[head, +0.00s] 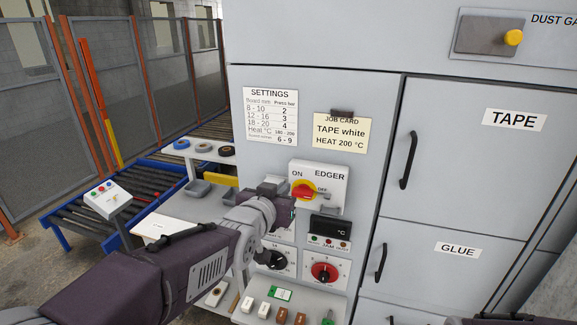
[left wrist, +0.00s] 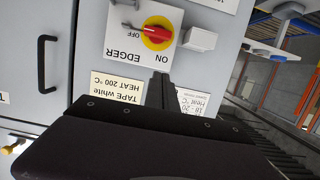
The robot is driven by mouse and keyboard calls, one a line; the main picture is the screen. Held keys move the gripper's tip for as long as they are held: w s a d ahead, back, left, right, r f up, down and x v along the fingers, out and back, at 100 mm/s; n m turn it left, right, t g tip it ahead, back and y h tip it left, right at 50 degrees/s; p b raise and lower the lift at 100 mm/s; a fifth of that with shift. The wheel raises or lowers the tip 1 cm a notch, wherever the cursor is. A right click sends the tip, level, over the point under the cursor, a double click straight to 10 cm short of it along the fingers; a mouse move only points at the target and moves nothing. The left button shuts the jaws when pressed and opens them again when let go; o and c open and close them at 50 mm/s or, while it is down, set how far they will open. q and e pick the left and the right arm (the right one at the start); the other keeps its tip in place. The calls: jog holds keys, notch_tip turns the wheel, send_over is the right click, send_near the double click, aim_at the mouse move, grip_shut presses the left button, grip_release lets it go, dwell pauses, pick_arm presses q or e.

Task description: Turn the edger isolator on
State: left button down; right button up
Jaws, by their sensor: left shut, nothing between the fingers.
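The edger isolator is a red handle on a yellow disc (head: 303,189) on a white plate marked ON, OFF and EDGER. The handle points right, to the OFF mark. The isolator also shows upside down in the left wrist view (left wrist: 157,33), with the handle at OFF. My left gripper (head: 283,196) is shut and empty, just left of the plate and close to the cabinet face. In the left wrist view its dark fingers (left wrist: 160,92) are together beside the plate's ON edge, apart from the handle. My right gripper is not in view.
A grey block (left wrist: 200,39) sticks out beside the plate. Below the isolator are a °C display (head: 330,228) and a red-centred dial (head: 323,272). A settings card (head: 270,114) and job card (head: 341,131) are above. Door handles (head: 408,160) stick out at right.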

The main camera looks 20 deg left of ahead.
aim_at(303, 193)
pick_arm(q)
jog(key=shift+d+r, duration=0.15)
jog(key=shift+r, duration=0.2)
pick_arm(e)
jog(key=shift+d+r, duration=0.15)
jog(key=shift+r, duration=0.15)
